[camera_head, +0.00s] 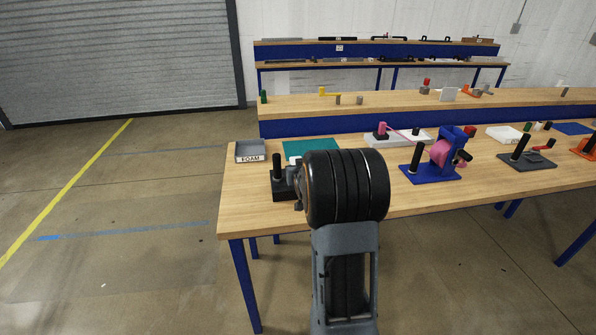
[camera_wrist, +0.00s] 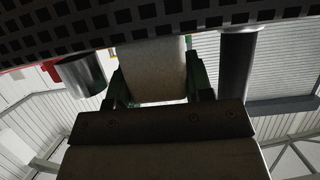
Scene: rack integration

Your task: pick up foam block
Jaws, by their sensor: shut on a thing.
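In the wrist view, a pale off-white block (camera_wrist: 152,72), which looks like the foam block, sits between the green-edged fingers of my gripper (camera_wrist: 158,85). The gripper is shut on it. The block's upper end in the picture meets a dark surface with a grid of square marks (camera_wrist: 120,20); I cannot tell whether they touch. In the head view my own arm hides the gripper and the block. A grey bin labelled FOAM (camera_head: 250,157) stands on the near table's left corner.
In the wrist view, a grey cylinder with red (camera_wrist: 84,75) is left of the block and a dark cylinder (camera_wrist: 238,65) right. On the near wooden table (camera_head: 240,205) are a teal mat (camera_head: 300,147), a black fixture (camera_head: 283,188) and a blue stand with a pink spool (camera_head: 432,172).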

